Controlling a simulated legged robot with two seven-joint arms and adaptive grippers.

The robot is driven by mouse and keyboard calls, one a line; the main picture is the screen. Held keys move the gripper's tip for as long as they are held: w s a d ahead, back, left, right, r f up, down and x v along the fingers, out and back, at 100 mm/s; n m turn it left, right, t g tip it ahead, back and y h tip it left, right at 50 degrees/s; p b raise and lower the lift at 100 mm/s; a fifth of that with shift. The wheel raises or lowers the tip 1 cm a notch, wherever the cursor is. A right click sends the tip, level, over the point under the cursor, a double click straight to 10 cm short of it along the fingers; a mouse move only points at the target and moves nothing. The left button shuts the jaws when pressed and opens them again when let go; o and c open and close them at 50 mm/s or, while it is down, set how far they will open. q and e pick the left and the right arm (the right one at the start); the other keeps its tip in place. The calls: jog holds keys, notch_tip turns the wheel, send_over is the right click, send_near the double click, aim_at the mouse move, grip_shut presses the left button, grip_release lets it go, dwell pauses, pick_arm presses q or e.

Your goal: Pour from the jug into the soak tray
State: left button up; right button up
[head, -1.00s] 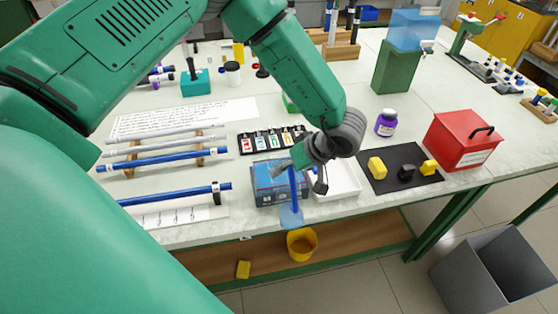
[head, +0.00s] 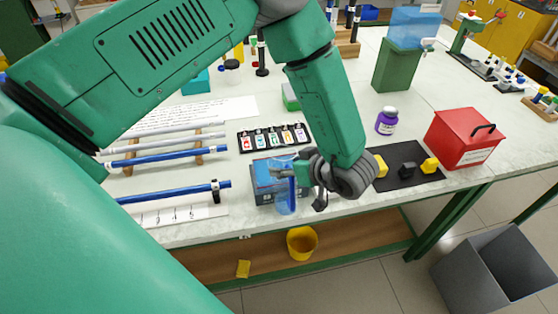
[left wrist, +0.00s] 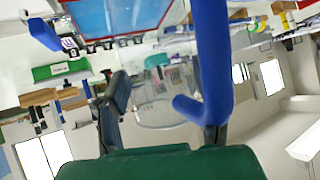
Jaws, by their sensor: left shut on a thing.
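My left gripper (head: 300,180) is shut on the blue handle (head: 292,192) of a clear jug. In the head view the see-through jug (head: 283,203) hangs in front of a blue and grey box, near the table's front edge. In the left wrist view the blue handle (left wrist: 212,65) stands close to the fingers (left wrist: 165,125), and the clear jug body (left wrist: 165,100) is beyond it. I cannot tell how much liquid is inside or the exact tilt. My right gripper is not in view.
The blue and grey box (head: 262,188) stands behind the jug. A black mat (head: 405,177) with yellow and black blocks lies to the right, before a red box (head: 463,140). Blue rods (head: 165,158) lie left. A yellow bucket (head: 301,243) is below the table edge.

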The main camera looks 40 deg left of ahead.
aim_at(280, 151)
pick_arm(q)
jog(key=shift+f+y, duration=0.15)
jog(key=shift+y, duration=0.15)
jog(key=shift+w, duration=0.1)
jog(key=shift+r+p, duration=0.85)
jog(key=shift+r, duration=1.75)
